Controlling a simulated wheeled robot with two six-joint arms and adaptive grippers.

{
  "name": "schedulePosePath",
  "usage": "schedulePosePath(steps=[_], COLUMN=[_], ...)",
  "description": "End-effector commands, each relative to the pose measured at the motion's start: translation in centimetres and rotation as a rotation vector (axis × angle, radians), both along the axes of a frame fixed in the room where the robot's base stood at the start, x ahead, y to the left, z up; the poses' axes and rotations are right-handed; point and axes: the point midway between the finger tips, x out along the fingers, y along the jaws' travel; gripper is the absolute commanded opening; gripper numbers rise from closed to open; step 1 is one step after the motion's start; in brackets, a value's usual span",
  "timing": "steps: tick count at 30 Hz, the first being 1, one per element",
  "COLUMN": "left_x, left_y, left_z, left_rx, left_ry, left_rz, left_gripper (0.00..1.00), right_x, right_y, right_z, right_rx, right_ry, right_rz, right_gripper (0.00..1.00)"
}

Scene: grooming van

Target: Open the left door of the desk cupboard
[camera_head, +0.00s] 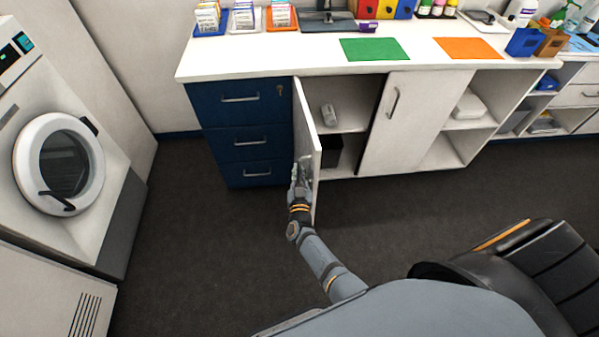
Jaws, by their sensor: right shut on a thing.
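The desk cupboard's left door (306,125) is a white panel hinged beside the blue drawers. It stands swung far out toward me, with its outer face seen at a steep angle. My right gripper (302,174) is at the door's outer face near the free edge, shut on the door handle, which the fingers mostly hide. The opening behind the door shows a shelf with a small grey item (328,115) and a dark box (329,151) below. The cupboard's right door (400,122) looks shut. My left gripper is out of view.
Blue drawers (240,120) stand left of the door, with clear dark floor (200,240) before them. A washing machine (60,165) is at far left. The white desk top (280,60) holds several items.

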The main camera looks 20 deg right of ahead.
Motion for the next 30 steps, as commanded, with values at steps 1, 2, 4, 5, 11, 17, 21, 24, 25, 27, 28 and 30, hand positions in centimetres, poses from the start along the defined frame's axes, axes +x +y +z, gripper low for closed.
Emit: schedulePosePath(steps=[1, 2, 4, 5, 11, 17, 21, 24, 25, 27, 28, 30], left_x=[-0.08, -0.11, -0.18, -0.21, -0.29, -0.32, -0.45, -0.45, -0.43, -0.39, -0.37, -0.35], left_y=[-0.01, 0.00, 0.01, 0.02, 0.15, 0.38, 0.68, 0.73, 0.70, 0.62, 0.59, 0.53], left_z=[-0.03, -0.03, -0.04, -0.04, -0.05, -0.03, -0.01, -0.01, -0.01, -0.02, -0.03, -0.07], left_rx=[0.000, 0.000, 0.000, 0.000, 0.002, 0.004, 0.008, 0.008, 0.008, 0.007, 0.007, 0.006], left_ry=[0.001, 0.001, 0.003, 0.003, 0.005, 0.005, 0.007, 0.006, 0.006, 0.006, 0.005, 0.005], left_rz=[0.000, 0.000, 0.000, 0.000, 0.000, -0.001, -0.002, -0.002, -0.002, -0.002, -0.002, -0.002], left_gripper=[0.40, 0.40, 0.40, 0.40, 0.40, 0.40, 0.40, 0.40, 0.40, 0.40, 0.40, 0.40], right_x=[-0.44, -0.44, -0.44, -0.44, -0.43, -0.26, -0.16, -0.11, -0.11, -0.15, -0.19, -0.35], right_y=[0.17, 0.17, 0.17, 0.17, 0.18, 0.12, 0.08, 0.06, 0.05, 0.01, -0.02, -0.10], right_z=[-0.73, -0.73, -0.74, -0.74, -0.75, -0.49, -0.33, -0.25, -0.24, -0.22, -0.21, -0.24], right_rx=[0.005, 0.005, 0.006, 0.006, 0.007, 0.005, 0.003, 0.003, 0.003, 0.002, 0.001, 0.001], right_ry=[0.015, 0.015, 0.015, 0.015, 0.015, 0.010, 0.006, 0.005, 0.004, 0.003, 0.004, 0.004], right_rz=[0.000, 0.000, -0.001, -0.001, 0.000, -0.001, -0.001, -0.001, -0.001, 0.003, 0.007, 0.025], right_gripper=[0.00, 0.00, 0.00, 0.00, 0.10, 0.19, 0.19, 0.19, 0.19, 0.19, 0.19, 0.19])
